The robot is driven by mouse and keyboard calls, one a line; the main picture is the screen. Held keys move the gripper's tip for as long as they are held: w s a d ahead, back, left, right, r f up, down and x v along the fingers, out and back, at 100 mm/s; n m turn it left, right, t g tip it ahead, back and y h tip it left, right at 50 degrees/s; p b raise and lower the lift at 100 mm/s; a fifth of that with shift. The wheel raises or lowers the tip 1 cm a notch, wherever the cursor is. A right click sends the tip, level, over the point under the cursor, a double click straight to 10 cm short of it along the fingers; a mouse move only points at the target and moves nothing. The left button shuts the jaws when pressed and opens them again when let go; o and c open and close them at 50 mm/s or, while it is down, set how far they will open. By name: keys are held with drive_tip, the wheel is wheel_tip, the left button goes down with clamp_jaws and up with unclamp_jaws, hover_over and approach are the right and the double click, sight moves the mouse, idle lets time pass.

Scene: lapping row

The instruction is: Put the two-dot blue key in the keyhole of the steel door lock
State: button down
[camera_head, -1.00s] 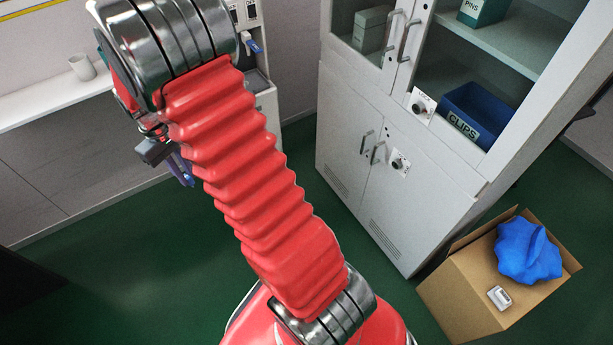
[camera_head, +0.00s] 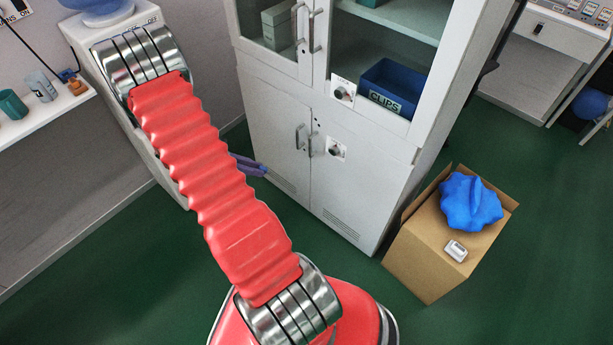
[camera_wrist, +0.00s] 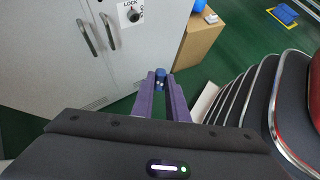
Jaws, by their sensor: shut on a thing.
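My gripper (camera_wrist: 161,88) has purple fingers and is shut on a small blue key (camera_wrist: 160,74) with pale marks; its dots are too small to count. In the head view my gripper (camera_head: 262,170) shows beside my red arm, in front of the lower left steel door; the key cannot be made out there. The steel door lock (camera_head: 335,149) is a round dark lock on a white plate on the lower right door. It also shows in the wrist view (camera_wrist: 130,13), up and left of the key and apart from it. Its keyhole is too small to see clearly.
A similar lock (camera_head: 343,91) is on the upper glass door. Handles (camera_head: 310,143) stand out from the steel doors. A cardboard box (camera_head: 430,250) with a blue crumpled thing (camera_head: 470,202) and a small white item stands right of the cabinet. Green floor is open in front.

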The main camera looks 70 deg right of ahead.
drive_tip(key=s+d+f+n+t+h, duration=0.1)
drive_tip(key=s+d+f+n+h, duration=0.2)
drive_tip(key=s+d+f+h, duration=0.2)
drive_tip(key=s+d+f+n+t+h, duration=0.1)
drive_tip(key=s+d+f+n+h, duration=0.3)
drive_tip(key=s, duration=0.5)
drive_tip(key=shift+d+f+h, duration=0.7)
drive_tip(key=shift+f+h, duration=0.25)
drive_tip(key=shift+h, duration=0.25)
drive_tip(key=shift+s, duration=0.15)
drive_tip(key=shift+x, duration=2.9)
drive_tip(key=shift+x, duration=1.35)
drive_tip(key=c, duration=1.7)
unclamp_jaws()
drive_tip(key=shift+s+a+r, duration=0.1)
drive_tip(key=shift+o, duration=0.2)
